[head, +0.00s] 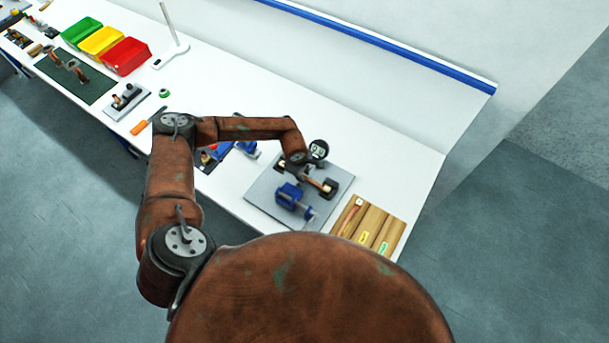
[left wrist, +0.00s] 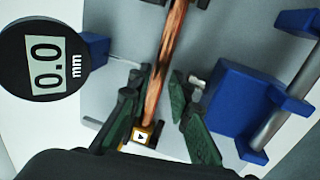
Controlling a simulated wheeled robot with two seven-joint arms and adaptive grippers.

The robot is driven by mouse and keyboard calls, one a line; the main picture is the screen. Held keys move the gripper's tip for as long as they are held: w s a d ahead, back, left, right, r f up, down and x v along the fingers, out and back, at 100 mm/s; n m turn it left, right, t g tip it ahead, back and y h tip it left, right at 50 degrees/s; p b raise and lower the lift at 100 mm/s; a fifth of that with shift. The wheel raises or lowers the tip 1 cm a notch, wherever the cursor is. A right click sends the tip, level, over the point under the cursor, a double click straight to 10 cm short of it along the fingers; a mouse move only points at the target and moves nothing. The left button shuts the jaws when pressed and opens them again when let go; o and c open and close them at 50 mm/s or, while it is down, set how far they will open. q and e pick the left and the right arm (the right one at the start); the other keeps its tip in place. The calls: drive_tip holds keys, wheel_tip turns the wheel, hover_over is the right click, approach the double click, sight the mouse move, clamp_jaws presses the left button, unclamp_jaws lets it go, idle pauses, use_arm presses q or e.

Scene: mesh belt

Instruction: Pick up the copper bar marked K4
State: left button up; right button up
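A copper bar (left wrist: 168,60) runs lengthwise through the left wrist view, over a grey plate. In the head view the bar (head: 317,183) shows partly beside my left gripper (head: 308,171). In the left wrist view the green-padded fingers of my left gripper (left wrist: 158,92) stand on either side of the bar, with gaps between; it is open. A small yellow-edged tag with a dark triangle (left wrist: 143,135) is at the bar's near end. No K4 mark is readable. My right gripper is not in view.
A round gauge reading 0.0 mm (left wrist: 45,55) stands left of the bar, and a blue clamp (left wrist: 235,100) right of it. The grey plate (head: 262,187) carries them. A wooden rack with labels (head: 384,214) stands to the right. Coloured bins (head: 101,42) are far left.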

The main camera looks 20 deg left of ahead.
use_arm(q)
drive_tip(key=shift+w+f, duration=0.25)
drive_tip(key=shift+f, duration=0.7)
drive_tip(key=c, duration=0.5)
clamp_jaws()
drive_tip(key=shift+r, duration=0.1)
